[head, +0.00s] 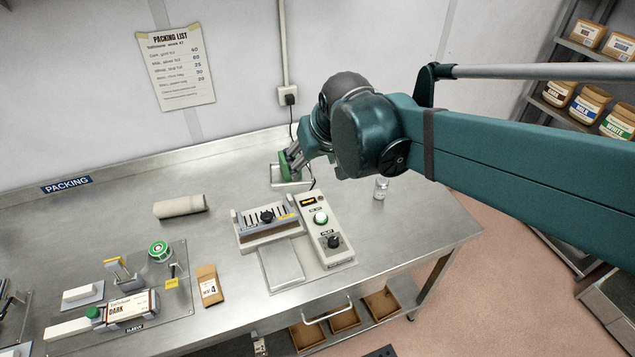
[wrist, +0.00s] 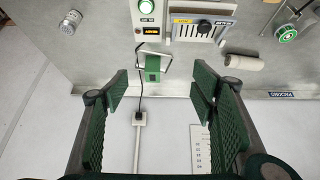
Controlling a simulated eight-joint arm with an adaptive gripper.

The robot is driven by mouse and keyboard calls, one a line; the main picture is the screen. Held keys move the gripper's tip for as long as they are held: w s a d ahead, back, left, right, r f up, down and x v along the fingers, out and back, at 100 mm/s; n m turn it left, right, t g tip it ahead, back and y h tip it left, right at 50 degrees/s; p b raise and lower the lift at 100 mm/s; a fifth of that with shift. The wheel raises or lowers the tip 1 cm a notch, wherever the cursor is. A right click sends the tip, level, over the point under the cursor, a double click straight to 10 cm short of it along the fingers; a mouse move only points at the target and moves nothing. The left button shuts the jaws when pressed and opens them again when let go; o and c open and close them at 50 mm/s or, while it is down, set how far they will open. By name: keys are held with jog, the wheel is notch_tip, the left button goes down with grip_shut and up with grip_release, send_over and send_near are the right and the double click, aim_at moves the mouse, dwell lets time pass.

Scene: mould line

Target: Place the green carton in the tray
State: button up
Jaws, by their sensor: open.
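The small green carton (wrist: 152,66) is within the outline of the pale tray (wrist: 168,60) in the wrist view; I cannot tell how it rests there. In the head view the tray (head: 302,184) stands at the back of the steel bench, and green shows over its left part beside my fingers. My gripper (head: 292,158) is above the tray there, partly hidden by my own wrist. In the wrist view my gripper (wrist: 160,90) has its green-padded fingers wide apart with nothing between them, and the carton is beyond the fingertips, apart from them.
A sealer (head: 268,222) and a control box (head: 322,230) stand in front of the tray. A clear jar (head: 381,188) is to the right, a beige roll (head: 180,206) to the left. A black cable (head: 291,118) drops from the wall socket behind.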

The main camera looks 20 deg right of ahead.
jog(key=s+f+t, duration=0.1)
jog(key=s+f, duration=0.1)
jog(key=s, duration=1.1)
jog(key=shift+s+a, duration=0.35)
jog(key=shift+a, duration=0.05)
jog(key=shift+f, duration=0.1)
